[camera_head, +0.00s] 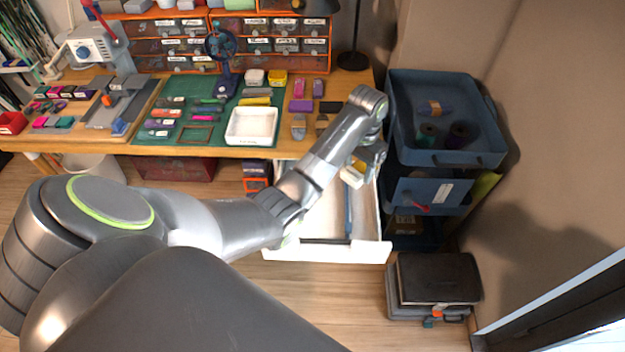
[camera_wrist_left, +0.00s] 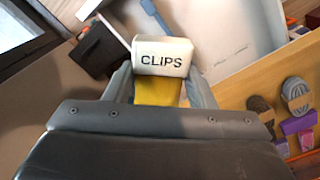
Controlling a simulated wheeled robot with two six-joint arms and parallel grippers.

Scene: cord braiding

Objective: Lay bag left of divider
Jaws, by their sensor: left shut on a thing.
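My left gripper (camera_head: 362,170) is shut on a small bag with a white top marked CLIPS (camera_wrist_left: 162,57) and a yellow lower part. In the head view the bag (camera_head: 352,177) shows as a pale piece at the fingertips, over the right part of an open white drawer (camera_head: 325,251). The blue divider (camera_head: 348,215) runs front to back in the drawer, nearer its right side. I cannot tell the bag's height above the drawer. My right gripper is not in view.
The workbench (camera_head: 290,148) holds a green mat, a white tray (camera_head: 252,126) and several small items. A blue cart (camera_head: 440,158) with spools stands right of the drawer. A dark case (camera_head: 438,278) is on the floor at the front right.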

